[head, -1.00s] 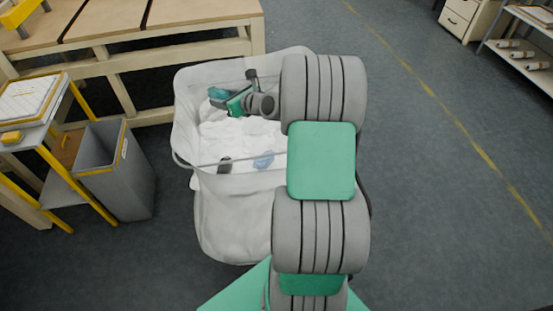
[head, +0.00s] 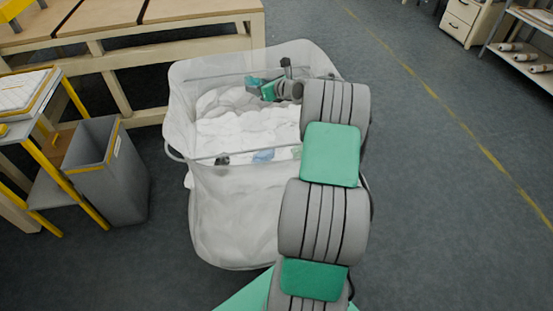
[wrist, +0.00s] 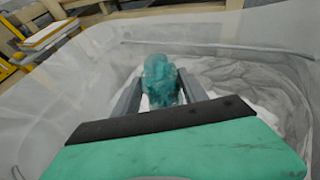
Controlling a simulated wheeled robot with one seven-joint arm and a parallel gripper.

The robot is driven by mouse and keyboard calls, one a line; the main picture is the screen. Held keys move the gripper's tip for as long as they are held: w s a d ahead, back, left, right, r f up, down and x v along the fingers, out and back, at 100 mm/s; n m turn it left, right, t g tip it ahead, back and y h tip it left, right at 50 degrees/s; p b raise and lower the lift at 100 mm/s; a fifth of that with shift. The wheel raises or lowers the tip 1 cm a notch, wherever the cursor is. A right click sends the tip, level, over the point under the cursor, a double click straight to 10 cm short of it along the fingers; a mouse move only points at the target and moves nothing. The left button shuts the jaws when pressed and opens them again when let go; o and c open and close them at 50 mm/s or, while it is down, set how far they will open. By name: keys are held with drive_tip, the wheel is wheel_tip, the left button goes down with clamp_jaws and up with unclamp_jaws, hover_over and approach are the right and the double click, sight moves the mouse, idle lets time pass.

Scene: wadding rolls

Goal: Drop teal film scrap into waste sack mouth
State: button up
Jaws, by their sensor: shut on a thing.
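The teal film scrap (wrist: 160,80) is a crumpled, see-through piece between the two fingers of my gripper (wrist: 159,97) in the wrist view. My gripper is shut on it. In the head view my gripper (head: 258,87) is small and sits over the far part of the waste sack mouth, with a bit of the teal scrap (head: 252,82) at its tip. The waste sack (head: 235,220) is a large translucent white bag with its mouth wide open. White wadding (head: 240,128) fills much of it, with a blue piece and a dark piece near the front bar.
A grey bin (head: 125,185) stands left of the sack, beside a yellow-framed trolley (head: 45,150). A wooden bench (head: 150,60) runs behind. Shelves with rolls (head: 520,60) and drawers (head: 470,20) are at far right. The floor right of my arm is clear.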

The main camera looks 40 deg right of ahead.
drive_tip(key=shift+f, duration=0.15)
drive_tip(key=o, duration=1.4)
drive_tip(key=shift+o, duration=0.2)
drive_tip(key=p+v, duration=0.1)
drive_tip(key=v, duration=0.6)
drive_tip(key=shift+s, duration=0.4)
